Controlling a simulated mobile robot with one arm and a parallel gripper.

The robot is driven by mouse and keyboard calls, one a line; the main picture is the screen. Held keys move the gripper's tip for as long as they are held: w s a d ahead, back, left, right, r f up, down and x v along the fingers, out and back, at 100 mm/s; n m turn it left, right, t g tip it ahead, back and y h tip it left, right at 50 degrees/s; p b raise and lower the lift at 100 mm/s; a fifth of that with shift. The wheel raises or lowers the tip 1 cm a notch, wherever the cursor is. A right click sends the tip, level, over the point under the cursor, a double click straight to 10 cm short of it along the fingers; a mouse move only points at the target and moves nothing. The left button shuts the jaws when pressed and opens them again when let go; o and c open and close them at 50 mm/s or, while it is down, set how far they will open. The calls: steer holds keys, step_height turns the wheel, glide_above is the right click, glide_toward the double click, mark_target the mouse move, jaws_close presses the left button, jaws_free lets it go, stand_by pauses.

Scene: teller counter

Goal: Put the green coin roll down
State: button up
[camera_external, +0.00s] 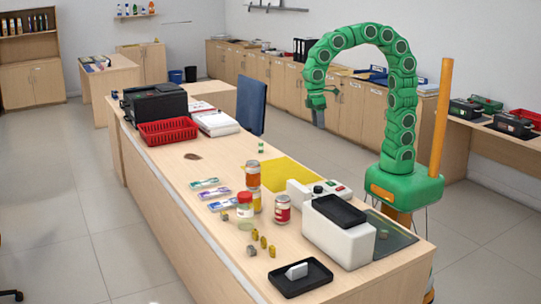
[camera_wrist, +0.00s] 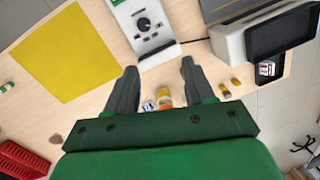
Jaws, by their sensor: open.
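The green coin roll (camera_external: 261,148), small with green and white bands, stands on the wooden counter (camera_external: 225,165) just beyond the yellow mat (camera_external: 291,174). In the wrist view the green coin roll (camera_wrist: 6,87) shows at the far left edge, apart from the yellow mat (camera_wrist: 62,52). My gripper (camera_external: 317,104) is raised well above the counter, to the right of the roll in the external view. In the wrist view my gripper (camera_wrist: 157,72) has its two fingers wide apart with nothing held between them. Nothing touches the roll.
Jars and cans (camera_external: 253,175), banknote bundles (camera_external: 206,184) and yellow coin rolls (camera_external: 263,242) stand near the counter's middle. A white counting machine (camera_external: 338,240) and black tray (camera_external: 300,277) are at the near end. A red basket (camera_external: 168,132) sits farther back. Counter around the roll is clear.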

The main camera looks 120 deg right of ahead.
steer(key=s+a+f+n, duration=0.1)
steer(key=s+a, duration=0.2)
steer(key=s, duration=0.4)
steer(key=s+a+f+n+h, duration=0.1)
steer(key=s+a+f, duration=0.1)
steer(key=s, duration=0.6)
steer(key=s+a+f+g, duration=0.1)
steer(key=s+a, duration=0.4)
steer(key=s, duration=0.3)
steer(key=shift+f+n, duration=0.2)
steer(key=shift+n, duration=0.2)
steer(key=shift+a, duration=0.1)
